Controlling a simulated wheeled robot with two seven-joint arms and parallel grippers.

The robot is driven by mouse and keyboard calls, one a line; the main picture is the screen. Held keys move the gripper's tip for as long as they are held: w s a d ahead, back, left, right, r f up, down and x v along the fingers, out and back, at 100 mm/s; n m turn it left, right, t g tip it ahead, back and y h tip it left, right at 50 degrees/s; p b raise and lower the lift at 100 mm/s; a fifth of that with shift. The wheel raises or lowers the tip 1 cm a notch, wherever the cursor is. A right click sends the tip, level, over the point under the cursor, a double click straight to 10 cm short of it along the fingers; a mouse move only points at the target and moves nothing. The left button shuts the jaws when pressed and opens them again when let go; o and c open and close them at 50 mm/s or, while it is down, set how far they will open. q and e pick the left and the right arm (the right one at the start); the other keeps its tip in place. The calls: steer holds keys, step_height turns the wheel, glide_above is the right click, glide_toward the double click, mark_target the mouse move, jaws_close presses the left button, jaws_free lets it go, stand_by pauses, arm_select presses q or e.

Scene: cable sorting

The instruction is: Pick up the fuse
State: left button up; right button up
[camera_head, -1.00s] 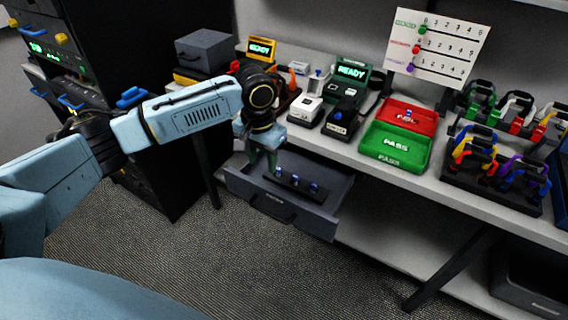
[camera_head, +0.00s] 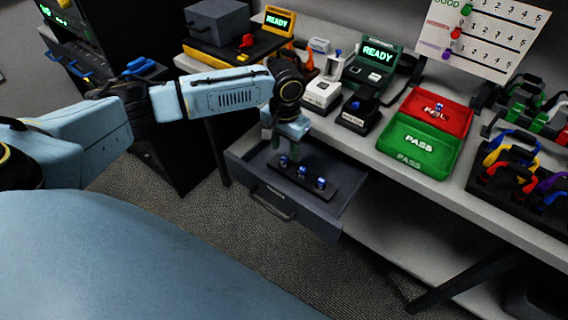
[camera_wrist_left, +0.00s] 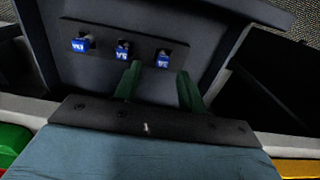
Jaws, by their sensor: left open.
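Three blue-topped fuses, left (camera_head: 283,160), middle (camera_head: 301,170) and right (camera_head: 320,183), stand in a dark strip (camera_head: 330,194) inside the open grey drawer (camera_head: 262,197). The left wrist view also shows three fuses (camera_wrist_left: 80,43) (camera_wrist_left: 122,50) (camera_wrist_left: 162,58) with white marks. My left gripper (camera_wrist_left: 159,71) is open, with green fingers pointing toward the strip. The rightmost fuse in that view lies in line with the gap between the fingertips; whether it is between them in depth I cannot tell. In the head view the fingers are largely hidden. My right gripper is out of view.
A green PASS tray (camera_head: 409,161) and a red FAIL tray (camera_head: 457,122), with a blue-topped item inside, sit on the bench above the drawer. A black device (camera_head: 357,122) and a READY display (camera_head: 376,53) stand left of them. Coloured cables hang at right.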

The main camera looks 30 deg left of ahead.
mark_target(284, 158)
arm_select(q)
steer(key=f, duration=0.2)
steer(key=f+b, duration=0.1)
steer(key=f, duration=0.2)
steer(key=shift+w+a, duration=0.15)
steer(key=shift+a, duration=0.05)
jaws_close()
